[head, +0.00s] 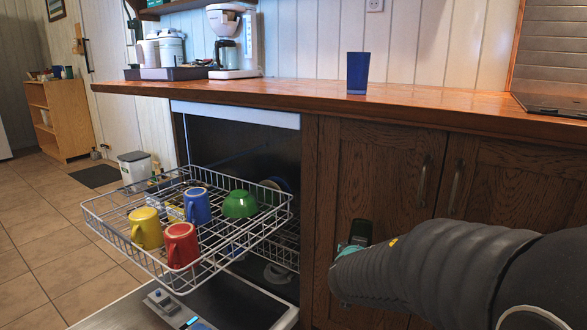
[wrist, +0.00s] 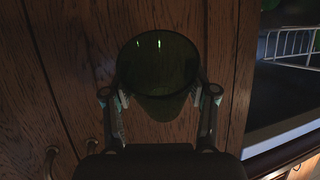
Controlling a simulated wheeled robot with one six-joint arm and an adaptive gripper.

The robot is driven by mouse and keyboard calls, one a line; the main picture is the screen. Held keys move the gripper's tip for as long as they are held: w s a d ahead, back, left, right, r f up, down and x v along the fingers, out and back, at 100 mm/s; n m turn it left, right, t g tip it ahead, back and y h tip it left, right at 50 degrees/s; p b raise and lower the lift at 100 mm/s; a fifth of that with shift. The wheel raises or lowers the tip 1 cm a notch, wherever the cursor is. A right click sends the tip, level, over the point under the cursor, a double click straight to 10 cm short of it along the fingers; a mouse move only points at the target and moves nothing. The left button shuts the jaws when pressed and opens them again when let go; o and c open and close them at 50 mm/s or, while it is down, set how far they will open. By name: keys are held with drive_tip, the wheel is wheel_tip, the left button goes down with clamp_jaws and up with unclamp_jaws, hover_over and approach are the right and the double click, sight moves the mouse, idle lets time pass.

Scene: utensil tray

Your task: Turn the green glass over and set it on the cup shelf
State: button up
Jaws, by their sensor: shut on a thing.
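The dark green glass (wrist: 158,70) is between the two fingers of my gripper (wrist: 158,100) in the wrist view, with a finger against each side. Its wide round end faces up in that picture; I cannot tell whether it is right way up. In the head view my arm hides most of the gripper, and a dark part of the glass (head: 361,231) seems to show just beyond it, before the cabinet doors. Which shelf is the cup shelf is unclear: a low wooden shelf unit (head: 57,123) with cups on top stands far left, and a wall shelf (head: 172,9) is at the top.
The open dishwasher's pulled-out rack (head: 177,271) holds a yellow mug (head: 146,229), red mug (head: 181,245), blue mug (head: 197,206) and green bowl (head: 239,204). A blue glass (head: 357,73) stands on the wooden counter (head: 300,94). A bin (head: 134,168) stands on the floor.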

drive_tip(key=shift+f+t, duration=0.15)
drive_tip(key=shift+t, duration=0.25)
drive_tip(key=t+h, duration=0.1)
drive_tip(key=t, duration=0.3)
drive_tip(key=shift+t+h, duration=0.5)
drive_tip(key=shift+t, duration=1)
drive_tip(key=shift+r, duration=0.25)
drive_tip(key=shift+g+y, duration=0.3)
drive_tip(key=shift+g, duration=1.3)
drive_tip(key=shift+f+g+y, duration=0.1)
drive_tip(key=shift+g+y, duration=0.6)
drive_tip(key=shift+g, duration=1.4)
